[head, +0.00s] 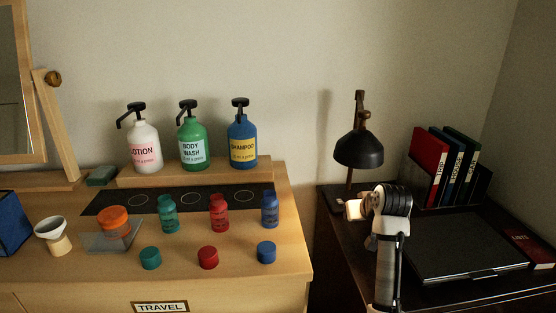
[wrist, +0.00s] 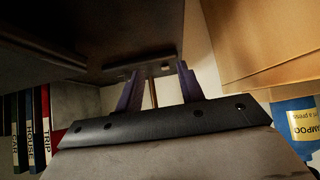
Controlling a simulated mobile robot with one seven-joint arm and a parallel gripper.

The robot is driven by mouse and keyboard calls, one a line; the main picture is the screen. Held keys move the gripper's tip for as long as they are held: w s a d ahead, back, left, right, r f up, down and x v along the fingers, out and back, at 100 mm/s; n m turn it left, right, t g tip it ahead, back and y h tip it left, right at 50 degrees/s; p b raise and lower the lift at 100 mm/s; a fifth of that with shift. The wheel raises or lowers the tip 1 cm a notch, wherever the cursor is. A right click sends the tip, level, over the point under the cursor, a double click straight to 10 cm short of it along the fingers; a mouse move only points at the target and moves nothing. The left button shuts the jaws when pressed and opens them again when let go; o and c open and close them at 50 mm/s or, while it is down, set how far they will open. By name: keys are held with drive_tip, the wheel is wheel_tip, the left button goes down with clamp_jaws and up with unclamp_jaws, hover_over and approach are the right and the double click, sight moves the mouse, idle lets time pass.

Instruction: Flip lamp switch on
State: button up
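The black desk lamp (head: 359,150) stands at the back left of the dark desk, its shade tilted down with no glow showing. In the head view my gripper (head: 354,209) is low beside the lamp's base (head: 336,198), and my wrist hides part of the base. In the wrist view my gripper (wrist: 158,88) has its two dark purple fingers spread apart, with a thin upright, perhaps the lamp stem (wrist: 154,96), showing between them. Small pale marks on the dark edge (wrist: 165,68) lie by the fingertips; I cannot tell whether one is the switch, or whether a finger touches it.
Books (head: 432,165) stand in a holder at the desk's back right. A closed black case (head: 470,248) lies right of my arm. The wooden dresser (head: 290,235) on the left holds pump bottles (head: 242,142), small bottles and caps. A gap separates dresser and desk.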

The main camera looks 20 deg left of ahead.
drive_tip(key=s, duration=0.2)
drive_tip(key=shift+s+d+r, duration=0.2)
drive_tip(key=shift+s+r, duration=0.1)
drive_tip(key=s+a+r+n+t+y+p, duration=0.1)
drive_tip(key=a+r+t+y+p, duration=0.1)
drive_tip(key=a+r, duration=0.6)
drive_tip(key=s+a+r+n+t+y+p, duration=0.1)
drive_tip(key=s+a+r+n+t+y, duration=0.1)
drive_tip(key=a+r, duration=0.6)
drive_tip(key=a+t+y, duration=0.1)
drive_tip(key=a+t, duration=0.1)
drive_tip(key=a, duration=0.3)
drive_tip(key=shift+r+p, duration=0.25)
drive_tip(key=shift+p, duration=0.1)
drive_tip(key=shift+a, duration=0.1)
